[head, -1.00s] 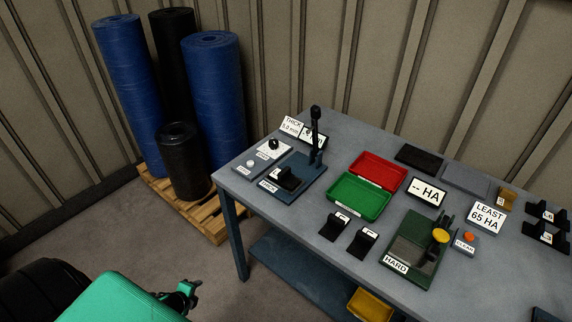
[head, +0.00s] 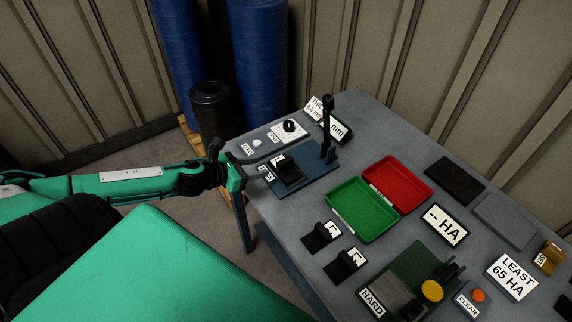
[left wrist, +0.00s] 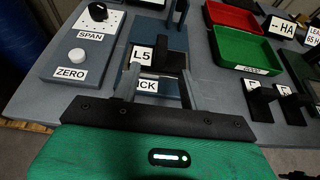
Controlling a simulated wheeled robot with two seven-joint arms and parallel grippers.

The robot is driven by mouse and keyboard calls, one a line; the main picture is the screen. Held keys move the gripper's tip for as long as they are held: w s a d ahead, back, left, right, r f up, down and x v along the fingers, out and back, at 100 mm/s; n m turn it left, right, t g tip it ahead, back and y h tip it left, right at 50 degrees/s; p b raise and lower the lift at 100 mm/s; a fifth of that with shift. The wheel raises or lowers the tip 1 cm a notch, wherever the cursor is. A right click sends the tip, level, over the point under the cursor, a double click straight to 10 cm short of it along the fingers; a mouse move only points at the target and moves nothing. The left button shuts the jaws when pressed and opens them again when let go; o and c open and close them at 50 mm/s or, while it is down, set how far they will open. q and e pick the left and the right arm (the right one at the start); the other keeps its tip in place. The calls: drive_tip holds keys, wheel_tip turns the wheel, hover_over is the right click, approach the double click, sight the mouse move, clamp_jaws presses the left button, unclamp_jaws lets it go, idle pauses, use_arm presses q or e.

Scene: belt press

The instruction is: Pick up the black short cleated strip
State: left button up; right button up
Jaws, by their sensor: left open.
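A black cleated strip (head: 288,171) lies on the blue plate of the thickness gauge (head: 322,168), near the table's left edge. It also shows in the left wrist view (left wrist: 174,58), with a white label beside its upright black part. My left gripper (head: 262,168) is open at the table's left edge, just left of the strip. In the left wrist view its two fingers (left wrist: 160,92) point at the strip, with nothing held between them. Two more black cleated strips (head: 318,237) (head: 345,265) lie in front of the green tray. My right gripper is not in view.
The gauge's upright lever (head: 327,125) stands behind the strip. The control box with ZERO and SPAN knobs (head: 273,139) is beside it. The hardness tester (head: 412,285) is at the front.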

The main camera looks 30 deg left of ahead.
sight(290, 161)
use_arm(q)
drive_tip(key=x, duration=0.3)
drive_tip(key=shift+w+d+p, duration=0.1)
drive_tip(key=shift+w+p, duration=0.25)
drive_tip(key=shift+p, duration=0.05)
drive_tip(key=shift+w+d+f, duration=0.15)
drive_tip(key=shift+w, duration=0.15)
drive_tip(key=shift+p+x, duration=0.6)
drive_tip(key=shift+x, duration=0.95)
drive_tip(key=shift+w+d+f+p, duration=0.15)
drive_tip(key=shift+w+p, duration=0.1)
drive_tip(key=shift+p, duration=0.05)
drive_tip(key=p+x, duration=0.2)
drive_tip(key=x, duration=0.2)
drive_tip(key=shift+w+d+f, duration=0.1)
drive_tip(key=shift+w+d, duration=0.05)
drive_tip(key=shift+w, duration=0.15)
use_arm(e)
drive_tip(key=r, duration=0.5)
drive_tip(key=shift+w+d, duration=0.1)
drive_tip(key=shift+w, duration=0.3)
